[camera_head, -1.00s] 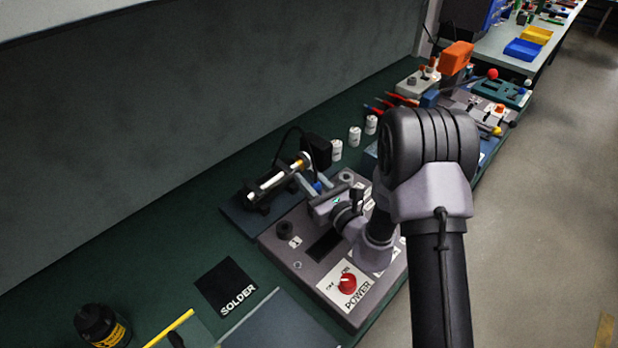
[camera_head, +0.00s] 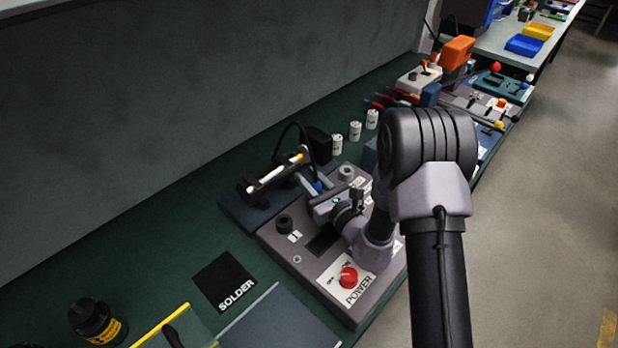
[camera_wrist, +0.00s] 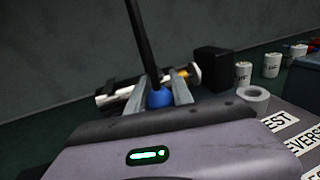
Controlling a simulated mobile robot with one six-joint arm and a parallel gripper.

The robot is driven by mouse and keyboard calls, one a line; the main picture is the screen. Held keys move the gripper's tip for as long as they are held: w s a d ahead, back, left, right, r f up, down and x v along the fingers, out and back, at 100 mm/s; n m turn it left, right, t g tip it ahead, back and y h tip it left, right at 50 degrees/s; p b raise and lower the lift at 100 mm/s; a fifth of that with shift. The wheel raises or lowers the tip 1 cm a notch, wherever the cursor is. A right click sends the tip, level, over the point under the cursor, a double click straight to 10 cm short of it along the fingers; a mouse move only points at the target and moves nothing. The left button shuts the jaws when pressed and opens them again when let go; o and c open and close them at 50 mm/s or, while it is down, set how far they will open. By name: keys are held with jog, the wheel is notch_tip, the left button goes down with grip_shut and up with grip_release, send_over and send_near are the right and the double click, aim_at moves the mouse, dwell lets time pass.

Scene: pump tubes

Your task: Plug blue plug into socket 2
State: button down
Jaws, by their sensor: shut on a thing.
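My gripper (camera_head: 314,183) is shut on the blue plug (camera_wrist: 160,98), holding it between two grey fingers above the far side of the grey power panel (camera_head: 273,246). In the head view only a little of the blue plug (camera_head: 317,187) shows beside the fingers. A dark cable rises from the plug in the wrist view. A dark round socket (camera_head: 285,223) with a small white label stands on the panel's left. A grey ring-shaped socket (camera_head: 346,172) is to the right of my gripper. The socket numbers are too small to read surely, and my wrist hides the panel's middle.
Several white cylinders (camera_head: 355,131) stand farther right. A red power knob (camera_head: 348,277) is on the panel's front.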

jog(key=c, duration=1)
grip_release()
jog(key=shift+f, duration=0.15)
jog(key=shift+c, duration=0.2)
jog(key=p+v, duration=0.1)
jog(key=v, duration=1.6)
jog(key=shift+s+d, duration=0.15)
